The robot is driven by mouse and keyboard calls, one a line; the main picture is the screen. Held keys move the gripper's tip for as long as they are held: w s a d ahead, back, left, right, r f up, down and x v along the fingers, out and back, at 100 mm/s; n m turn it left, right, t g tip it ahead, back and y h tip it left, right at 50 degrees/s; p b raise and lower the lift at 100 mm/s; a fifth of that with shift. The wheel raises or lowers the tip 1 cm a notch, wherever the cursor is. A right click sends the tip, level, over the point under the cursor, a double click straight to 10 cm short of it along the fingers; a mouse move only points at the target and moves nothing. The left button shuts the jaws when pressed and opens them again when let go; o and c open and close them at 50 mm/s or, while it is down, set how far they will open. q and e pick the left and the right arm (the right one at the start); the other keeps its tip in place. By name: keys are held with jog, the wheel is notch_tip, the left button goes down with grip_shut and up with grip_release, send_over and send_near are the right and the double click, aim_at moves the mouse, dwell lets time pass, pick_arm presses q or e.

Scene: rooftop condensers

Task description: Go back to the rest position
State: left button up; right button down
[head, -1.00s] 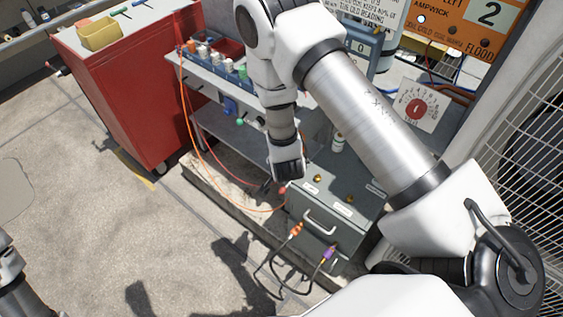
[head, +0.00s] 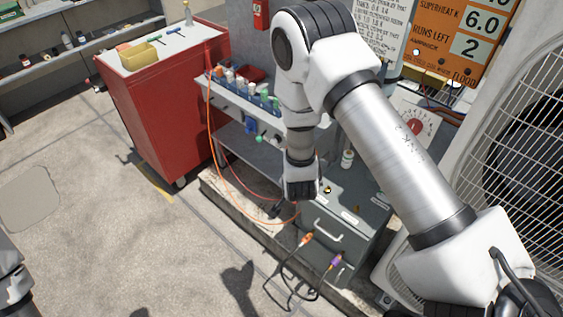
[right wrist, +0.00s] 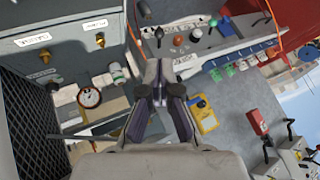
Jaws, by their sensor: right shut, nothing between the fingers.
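My right arm reaches in from the right in the head view, bent at the elbow, with its forearm hanging down. My right gripper (head: 301,192) points down near the left corner of a grey box (head: 345,238); whether it touches the box I cannot tell. In the right wrist view the fingers (right wrist: 161,98) are together with nothing between them. Part of my left arm shows at the lower left edge of the head view; its gripper is out of frame.
A grey bench (head: 222,98) with several coloured fittings stands behind the gripper. A red cabinet (head: 165,115) is left of it. A caged fan (head: 520,140) is at right. Floor at left is clear.

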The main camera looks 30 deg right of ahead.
jog(key=shift+s+a, duration=0.1)
jog(key=shift+s, duration=0.05)
jog(key=s+f+g+b, duration=0.1)
jog(key=s+f+g, duration=0.1)
jog(key=s+f, duration=0.6)
jog(key=s+a+f+n+g+y, duration=0.1)
jog(key=s+a+n+g, duration=0.1)
jog(key=s+n, duration=0.4)
jog(key=s+a+f+n+g+y, duration=0.2)
jog(key=s+n, duration=0.4)
jog(key=s, duration=0.8)
jog(key=shift+s+a+g+y+b, duration=0.2)
jog(key=shift+a+g+y+b, duration=0.15)
jog(key=shift+a+g, duration=0.3)
